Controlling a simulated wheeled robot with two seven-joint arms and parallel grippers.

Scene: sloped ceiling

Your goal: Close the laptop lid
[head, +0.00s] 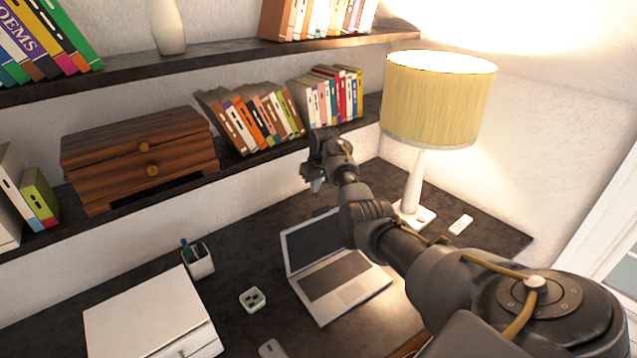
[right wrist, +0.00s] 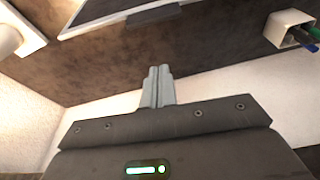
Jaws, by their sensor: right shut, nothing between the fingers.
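The silver laptop (head: 345,287) stands open on the dark desk. Its lid (head: 312,241) is raised, with the black screen showing, and my right arm covers part of its right side. My right gripper (head: 316,186) is up above and behind the lid, near the lower shelf, apart from the laptop. Its fingers show in the right wrist view (right wrist: 158,72), pressed together and empty. A pale-edged dark part of the laptop (right wrist: 100,10) shows at the top of that view, ahead of the fingertips. My left gripper is not in view.
A lamp (head: 438,100) stands right of the laptop, beside a white remote (head: 460,224). The bookshelf (head: 270,155) hangs behind, close to my right gripper.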

